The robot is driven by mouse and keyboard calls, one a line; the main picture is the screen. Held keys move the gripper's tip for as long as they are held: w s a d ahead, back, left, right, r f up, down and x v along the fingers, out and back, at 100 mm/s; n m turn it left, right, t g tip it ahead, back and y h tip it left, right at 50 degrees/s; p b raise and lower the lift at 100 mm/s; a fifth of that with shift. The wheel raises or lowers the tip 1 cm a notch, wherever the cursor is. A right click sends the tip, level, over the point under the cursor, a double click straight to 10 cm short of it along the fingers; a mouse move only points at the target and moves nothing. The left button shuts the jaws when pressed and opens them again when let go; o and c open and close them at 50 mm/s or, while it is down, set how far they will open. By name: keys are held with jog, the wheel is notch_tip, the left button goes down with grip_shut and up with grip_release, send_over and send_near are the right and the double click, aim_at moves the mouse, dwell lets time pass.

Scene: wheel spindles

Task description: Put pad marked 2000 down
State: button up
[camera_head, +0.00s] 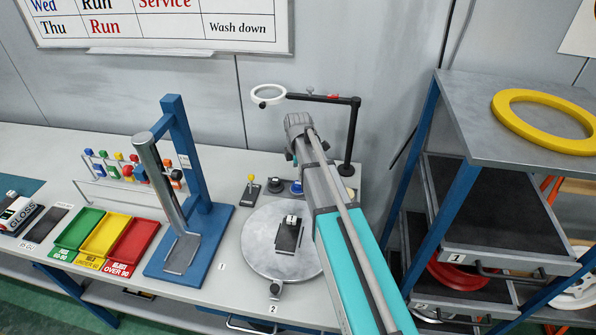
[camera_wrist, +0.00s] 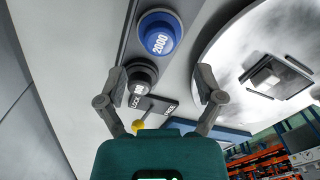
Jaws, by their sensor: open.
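The blue round pad marked 2000 (camera_wrist: 160,34) sits on a dark strip on the bench, with its label facing up in the wrist view. It also shows as a small blue disc in the head view (camera_head: 296,187). In the head view my arm hides most of the gripper.
A round grey turntable (camera_head: 257,258) bears a black block with a small white piece. A yellow-knobbed lever (camera_head: 250,185) stands left of the pads. A black post with a ring magnifier (camera_head: 268,94) stands behind. A blue press frame (camera_head: 184,150) is left; a shelf rack (camera_head: 463,120) is right.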

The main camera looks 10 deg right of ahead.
aim_at(299, 185)
notch_tip(299, 185, up, 6)
jog(key=p, duration=0.5)
dwell(0.8)
jog(key=s+m, duration=1.8)
jog(key=s, duration=0.3)
jog(key=shift+s+m, duration=0.15)
jog(key=shift+m, duration=0.15)
jog(key=shift+d, duration=0.1)
